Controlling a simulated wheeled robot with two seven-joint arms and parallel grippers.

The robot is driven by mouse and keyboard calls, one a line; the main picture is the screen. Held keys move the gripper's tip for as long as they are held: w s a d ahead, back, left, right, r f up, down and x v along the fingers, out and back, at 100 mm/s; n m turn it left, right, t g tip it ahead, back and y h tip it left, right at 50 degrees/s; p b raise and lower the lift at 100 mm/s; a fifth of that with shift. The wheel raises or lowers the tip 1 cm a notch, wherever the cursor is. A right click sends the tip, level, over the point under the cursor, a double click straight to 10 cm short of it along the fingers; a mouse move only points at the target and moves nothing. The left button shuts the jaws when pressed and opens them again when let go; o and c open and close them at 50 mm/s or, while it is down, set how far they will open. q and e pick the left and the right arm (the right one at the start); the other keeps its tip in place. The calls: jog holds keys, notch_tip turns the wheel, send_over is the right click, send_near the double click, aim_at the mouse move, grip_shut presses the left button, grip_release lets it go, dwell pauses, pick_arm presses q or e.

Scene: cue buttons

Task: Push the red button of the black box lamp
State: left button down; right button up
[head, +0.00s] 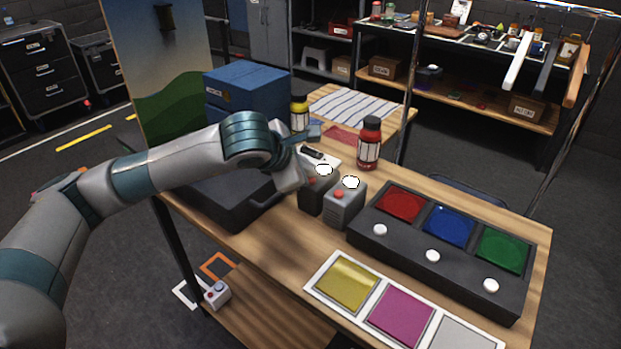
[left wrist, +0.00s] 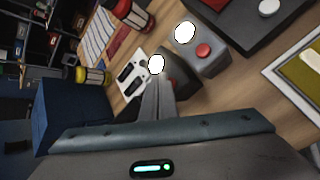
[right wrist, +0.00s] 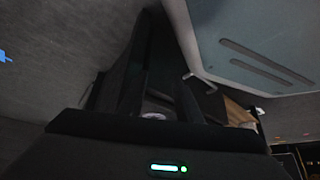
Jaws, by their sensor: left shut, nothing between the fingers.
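The black box lamp (head: 312,198) stands on the wooden table with a bright white dome on top. It also shows in the left wrist view (left wrist: 182,78), at the fingertips. My left gripper (head: 303,178) is at its near left side and shut, with nothing held. In the left wrist view the fingers (left wrist: 158,98) overlap the box, covering most of its red button. I cannot tell whether they touch it. A grey box lamp (head: 344,210) with a red button and bright dome stands just right of it.
A dark panel with red, blue and green squares (head: 440,245) lies to the right. A black case (head: 235,205) and blue box (head: 247,92) are at left.

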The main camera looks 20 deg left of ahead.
pick_arm(q)
jog(key=shift+f+b, duration=0.4)
jog(key=shift+b, duration=0.15)
dwell(0.5)
jog(key=shift+r, duration=0.85)
jog(key=shift+r, duration=0.15)
jog(key=shift+r+p, duration=0.95)
jog(key=shift+r, duration=1.9)
